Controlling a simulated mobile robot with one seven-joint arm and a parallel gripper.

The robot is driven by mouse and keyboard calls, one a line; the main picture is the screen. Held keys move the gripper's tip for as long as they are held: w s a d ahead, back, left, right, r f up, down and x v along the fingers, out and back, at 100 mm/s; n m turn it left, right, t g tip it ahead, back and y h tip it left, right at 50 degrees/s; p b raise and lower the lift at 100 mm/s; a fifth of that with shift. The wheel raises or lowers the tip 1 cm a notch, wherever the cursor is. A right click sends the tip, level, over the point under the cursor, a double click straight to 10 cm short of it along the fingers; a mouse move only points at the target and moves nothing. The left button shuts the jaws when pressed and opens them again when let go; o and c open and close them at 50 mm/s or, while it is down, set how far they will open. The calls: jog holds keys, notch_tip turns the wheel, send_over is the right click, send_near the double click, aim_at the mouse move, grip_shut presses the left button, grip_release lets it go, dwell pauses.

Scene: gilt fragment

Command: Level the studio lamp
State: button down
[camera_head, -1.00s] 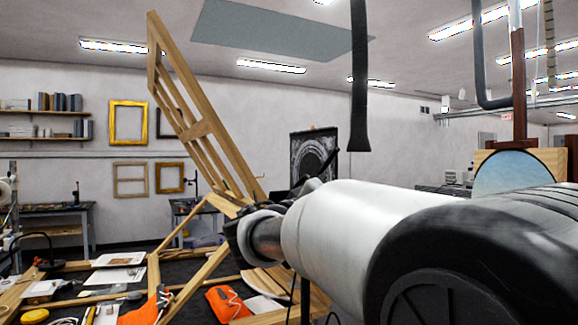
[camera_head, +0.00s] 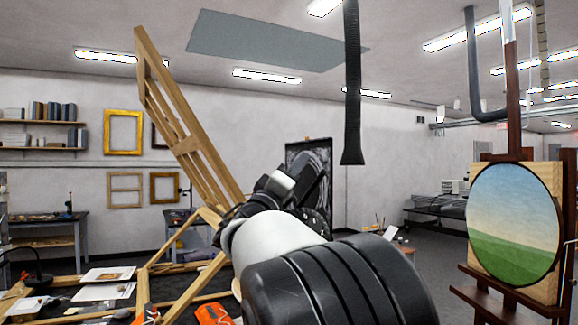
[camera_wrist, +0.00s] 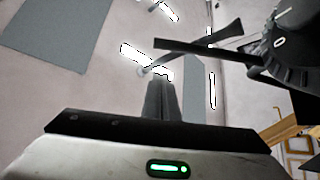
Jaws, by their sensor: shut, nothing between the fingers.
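A dark lamp-like head (camera_wrist: 288,52) with a ribbed round body, white markings and thin black flaps fills the upper right of the wrist view. I take it for the studio lamp. Its tilt cannot be judged from this close view. My gripper (camera_wrist: 161,82) shows its dark fingers together and empty, pointing up in the picture, left of the lamp body and just below a flap. I cannot tell whether they touch the flap. In the head view my arm hides most of the lamp, and dark parts beyond my wrist blend together.
A tilted wooden frame (camera_head: 182,125) rises left of my arm from a cluttered worktable. A black hose (camera_head: 352,90) hangs from above. An easel with a round landscape painting (camera_head: 513,222) stands at right. Open floor (camera_head: 432,240) shows between my arm and the easel.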

jog(key=d+f, duration=0.1)
jog(key=s+d+f, duration=0.1)
jog(key=shift+s+f, duration=0.3)
jog(key=shift+f, duration=0.1)
jog(key=shift+f, duration=0.1)
jog(key=s+d+f+m+g+h+b, duration=0.3)
jog(key=s+f+m+g+h+b, duration=0.3)
jog(key=b, duration=1.9)
notch_tip(320, 180, down, 4)
jog(key=s+m+h, duration=0.1)
jog(key=m+h, duration=0.1)
jog(key=m, duration=0.3)
jog(key=shift+m, duration=0.4)
jog(key=shift+s+b, duration=0.15)
jog(key=shift+b, duration=0.15)
jog(key=shift+r, duration=0.1)
